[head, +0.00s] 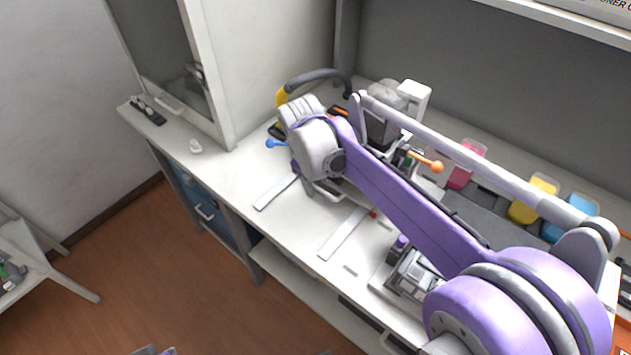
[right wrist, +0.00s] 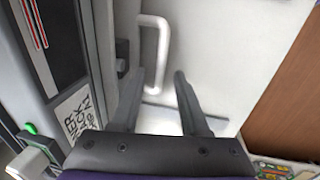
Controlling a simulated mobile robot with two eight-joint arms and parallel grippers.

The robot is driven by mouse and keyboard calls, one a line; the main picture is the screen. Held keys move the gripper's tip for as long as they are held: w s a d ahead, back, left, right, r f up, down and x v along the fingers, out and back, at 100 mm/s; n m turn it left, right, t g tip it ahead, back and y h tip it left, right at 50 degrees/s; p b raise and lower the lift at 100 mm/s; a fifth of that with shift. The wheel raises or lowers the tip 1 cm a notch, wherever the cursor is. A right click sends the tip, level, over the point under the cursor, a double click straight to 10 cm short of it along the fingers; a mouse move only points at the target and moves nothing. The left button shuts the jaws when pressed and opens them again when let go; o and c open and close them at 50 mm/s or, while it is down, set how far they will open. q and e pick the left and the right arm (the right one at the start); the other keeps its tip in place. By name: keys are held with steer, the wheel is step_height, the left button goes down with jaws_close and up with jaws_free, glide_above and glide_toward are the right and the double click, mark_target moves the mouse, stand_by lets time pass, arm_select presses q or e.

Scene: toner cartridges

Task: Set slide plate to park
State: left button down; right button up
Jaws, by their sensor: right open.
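My right gripper is open and empty in the right wrist view (right wrist: 157,95). A white bar handle (right wrist: 163,45) stands on a white surface just beyond its fingers; I see no contact. In the head view my right arm reaches across the bench and its wrist hides most of this gripper. A lever with a blue knob (head: 271,143) and one with an orange knob (head: 430,163) stick out beside the wrist. Two pale flat strips (head: 343,233) lie on the bench front. I cannot tell which part is the slide plate. My left gripper is not seen.
A white bench (head: 230,175) runs along the wall. Pink (head: 467,165), yellow (head: 534,198) and blue (head: 571,215) cartridges stand at its back. A green-tipped part (right wrist: 31,129) is left of the gripper.

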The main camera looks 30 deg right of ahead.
jaws_close()
stand_by(1.4)
